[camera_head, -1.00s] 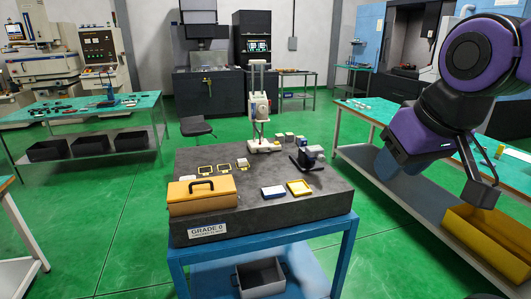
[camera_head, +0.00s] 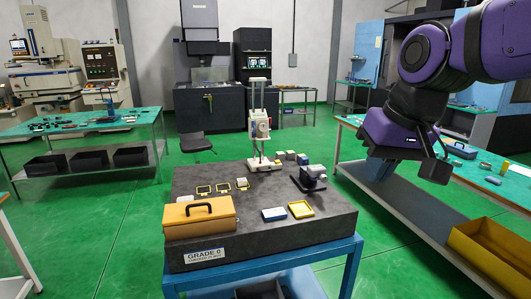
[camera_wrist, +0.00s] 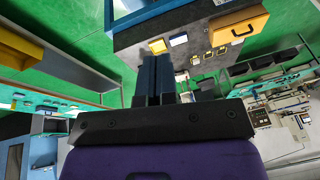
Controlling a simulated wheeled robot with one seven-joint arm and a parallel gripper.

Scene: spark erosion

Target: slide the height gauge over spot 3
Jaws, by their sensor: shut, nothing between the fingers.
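The height gauge (camera_head: 259,125), a tall pale column with a slider on a flat base, stands upright towards the back of the dark granite plate (camera_head: 235,237). Several small yellow-edged squares lie on the plate to its left and front, including a left one (camera_head: 203,191), a middle one (camera_head: 222,187) and a right one (camera_head: 241,183) with a pale block. I cannot read any spot numbers. My gripper (camera_head: 380,170) hangs to the right of the plate, well away from the gauge. Its fingers also show together, empty, in the wrist view (camera_wrist: 153,58).
On the plate are an orange case (camera_head: 200,218), a blue-and-white box (camera_head: 274,214), a yellow tray (camera_head: 300,209) and a dark stand with a grey head (camera_head: 311,177). A green-topped bench (camera_head: 480,172) stands at the right, with a yellow bin (camera_head: 492,243) below.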

